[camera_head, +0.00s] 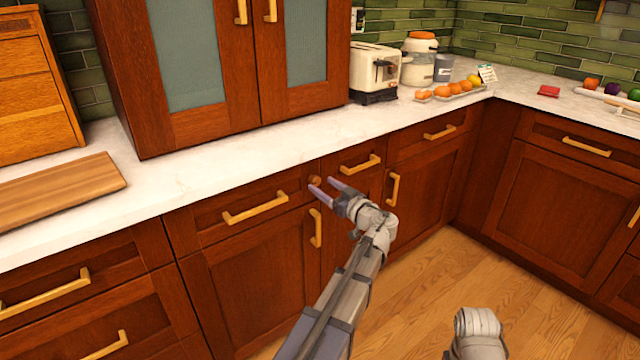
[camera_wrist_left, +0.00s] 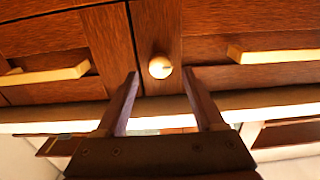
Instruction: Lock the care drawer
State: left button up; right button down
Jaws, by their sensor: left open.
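A small round wooden knob (camera_head: 314,179) sits on the upright strip between two top drawers. In the wrist view the knob appears between the fingertips (camera_wrist_left: 160,76), with gaps on both sides.
Bar handles stick out nearby: a drawer handle on the left (camera_head: 255,208), one on the right (camera_head: 361,164) and a door handle below (camera_head: 315,228). The countertop (camera_head: 225,170) overhangs above. Wooden floor (camera_head: 430,290) is open at right.

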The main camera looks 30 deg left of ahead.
aim_at(317, 181)
pick_arm(q)
jog(key=shift+x, duration=1.6)
grip_shut()
